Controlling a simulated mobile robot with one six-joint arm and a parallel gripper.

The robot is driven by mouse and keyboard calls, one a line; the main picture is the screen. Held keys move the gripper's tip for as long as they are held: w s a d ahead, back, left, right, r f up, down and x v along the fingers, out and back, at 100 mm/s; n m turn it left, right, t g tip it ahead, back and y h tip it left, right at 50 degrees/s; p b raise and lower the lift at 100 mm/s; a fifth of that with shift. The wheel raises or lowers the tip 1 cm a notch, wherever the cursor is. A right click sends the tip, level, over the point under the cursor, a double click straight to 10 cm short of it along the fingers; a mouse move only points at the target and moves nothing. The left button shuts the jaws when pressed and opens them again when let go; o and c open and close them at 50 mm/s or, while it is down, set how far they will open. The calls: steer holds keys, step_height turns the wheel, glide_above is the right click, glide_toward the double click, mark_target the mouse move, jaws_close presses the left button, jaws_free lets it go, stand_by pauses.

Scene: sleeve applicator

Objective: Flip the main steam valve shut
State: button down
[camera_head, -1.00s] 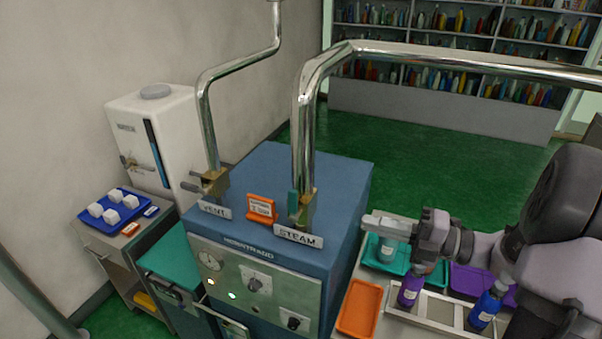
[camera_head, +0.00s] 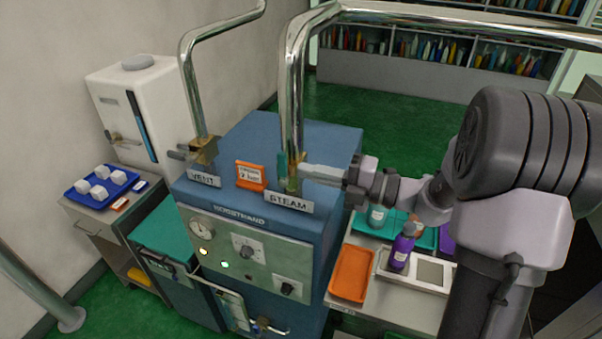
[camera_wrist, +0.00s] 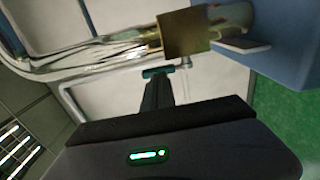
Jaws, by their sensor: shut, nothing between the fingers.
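The steam valve has a brass body (camera_head: 293,184) at the foot of the thick chrome pipe, behind the STEAM sign (camera_head: 289,202). Its teal handle (camera_head: 283,166) stands upright on the left side of the pipe. My gripper (camera_head: 306,170) is shut and empty, pointing left, with its tips right beside the valve. In the wrist view the brass body (camera_wrist: 185,34) lies above my shut fingers (camera_wrist: 157,88). A teal piece (camera_wrist: 157,72) shows at the fingertips; I cannot tell whether they touch it.
The blue machine (camera_head: 240,190) carries the pipes. The VENT valve (camera_head: 203,150) is to the left, with an orange card (camera_head: 250,176) between. A side table at right holds an orange tray (camera_head: 352,274) and a purple bottle (camera_head: 402,247).

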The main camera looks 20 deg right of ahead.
mark_target(284, 169)
steer(key=shift+x, duration=1.1)
steer(key=shift+r, duration=0.15)
